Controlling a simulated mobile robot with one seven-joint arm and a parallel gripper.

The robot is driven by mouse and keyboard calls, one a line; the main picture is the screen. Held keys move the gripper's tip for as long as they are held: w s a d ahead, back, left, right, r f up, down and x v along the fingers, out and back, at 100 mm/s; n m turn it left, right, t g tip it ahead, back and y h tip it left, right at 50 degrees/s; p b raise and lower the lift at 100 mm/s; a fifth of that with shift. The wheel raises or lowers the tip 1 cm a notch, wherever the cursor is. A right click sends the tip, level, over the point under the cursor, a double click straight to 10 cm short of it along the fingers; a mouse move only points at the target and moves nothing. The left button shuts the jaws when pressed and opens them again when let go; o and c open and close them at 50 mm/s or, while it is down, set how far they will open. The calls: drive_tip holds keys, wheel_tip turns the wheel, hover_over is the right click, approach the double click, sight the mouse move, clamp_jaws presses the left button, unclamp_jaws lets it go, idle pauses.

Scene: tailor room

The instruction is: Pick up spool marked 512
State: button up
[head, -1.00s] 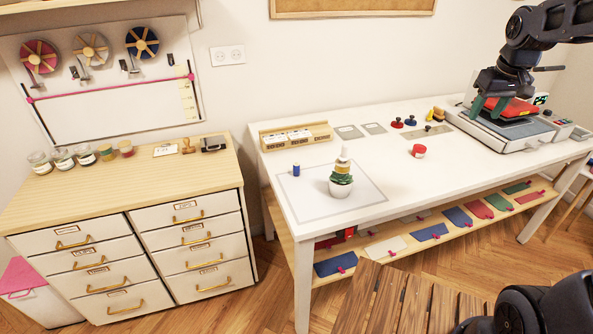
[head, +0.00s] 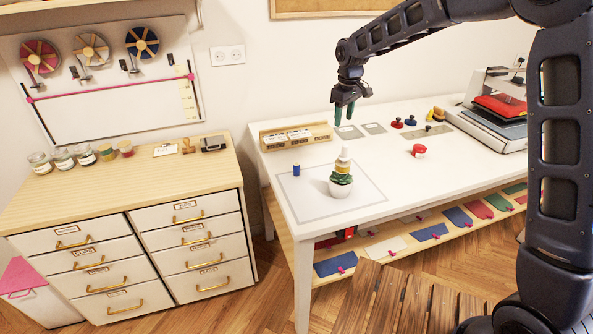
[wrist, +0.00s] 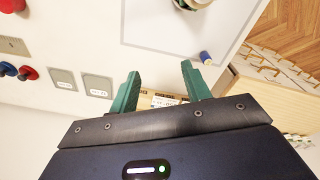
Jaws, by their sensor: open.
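A small blue spool (head: 296,169) stands on the left part of the pale mat (head: 318,215) on the white table. It also shows in the wrist view (wrist: 206,58), beyond and to the right of my fingertips. Its marking is too small to read. My gripper (head: 344,116) is open and empty, with its green fingers pointing down above the table's back part, to the right of and higher than the spool. In the wrist view, the two fingers (wrist: 160,70) are spread apart with nothing between their tips.
A wooden tray with labelled cards (head: 295,133) lies behind the spool. Bare tabletop lies between.

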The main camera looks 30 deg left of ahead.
sight(296, 165)
drive_tip(key=s+a+f+n, duration=0.1)
drive_tip(key=s+a+f, duration=0.1)
drive_tip(key=a, duration=0.3)
drive_tip(key=s+a+f+n, duration=0.1)
drive_tip(key=s+a+f, duration=0.1)
drive_tip(key=a+f, duration=0.2)
drive_tip(key=s+a+f+n, duration=0.1)
drive_tip(key=s+a+f, duration=0.1)
drive_tip(key=a+f, duration=0.2)
drive_tip(key=shift+s+a+g+h, duration=0.3)
drive_tip(key=shift+a, duration=0.5)
drive_tip(key=f, duration=1)
drive_tip(key=shift+d+f, duration=0.2)
drive_tip(key=shift+f, duration=0.1)
drive_tip(key=shift+c, duration=0.5)
clamp_jaws()
